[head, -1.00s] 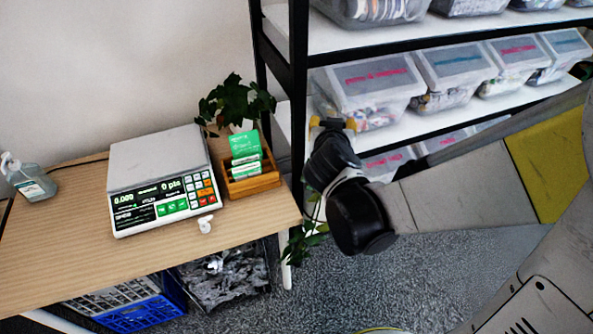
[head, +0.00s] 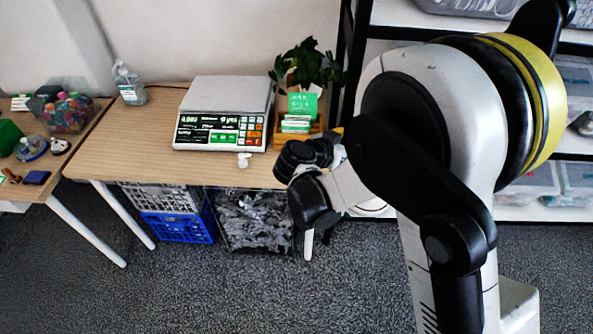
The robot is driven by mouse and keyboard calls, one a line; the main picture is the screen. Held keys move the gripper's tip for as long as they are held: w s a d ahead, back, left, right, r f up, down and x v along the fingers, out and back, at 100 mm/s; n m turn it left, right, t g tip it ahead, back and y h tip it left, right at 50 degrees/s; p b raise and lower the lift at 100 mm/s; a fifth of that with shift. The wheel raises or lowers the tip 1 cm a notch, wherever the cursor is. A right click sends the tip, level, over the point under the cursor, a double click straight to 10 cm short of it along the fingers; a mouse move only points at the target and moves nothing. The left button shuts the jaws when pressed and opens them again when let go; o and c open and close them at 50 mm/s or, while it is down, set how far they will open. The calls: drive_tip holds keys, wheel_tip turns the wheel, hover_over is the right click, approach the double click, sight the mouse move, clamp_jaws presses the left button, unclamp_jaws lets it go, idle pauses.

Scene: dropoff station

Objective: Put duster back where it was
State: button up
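I cannot make out a duster in the head view. My gripper (head: 318,146) is at the right end of the wooden table, in front of the small wooden card box (head: 284,138). It is dark, with a small yellow patch near its tip. It is seen from behind and partly covered by my own wrist, so its fingers and anything between them are hidden. I cannot tell whether it is open or shut.
A scale (head: 226,112), a small white object (head: 244,160), a sanitizer bottle (head: 129,84) and a potted plant (head: 306,64) stand on the table (head: 145,135). Crates (head: 180,226) sit below. A shelf with bins (head: 575,182) is behind my arm. A second table is at left.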

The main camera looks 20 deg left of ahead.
drive_tip(key=s+a+f+m+h+b, duration=0.1)
drive_tip(key=s+a+f, duration=0.3)
drive_tip(key=a+f, duration=0.5)
drive_tip(key=w+a+f+b, duration=0.1)
drive_tip(key=w+a, duration=0.1)
drive_tip(key=a, duration=0.1)
drive_tip(key=w+a+f+b, duration=0.2)
drive_tip(key=w+a, duration=0.1)
drive_tip(key=w+a+f+b, duration=0.1)
drive_tip(key=w+a+f, duration=0.1)
drive_tip(key=w+a, duration=0.1)
drive_tip(key=shift+w+a+b, duration=0.2)
drive_tip(key=shift+a+b, duration=0.1)
drive_tip(key=shift+b, duration=0.1)
wheel_tip(320, 180, down, 4)
drive_tip(key=shift+f+b, duration=0.1)
drive_tip(key=shift+b, duration=1.05)
drive_tip(key=o, duration=1.1)
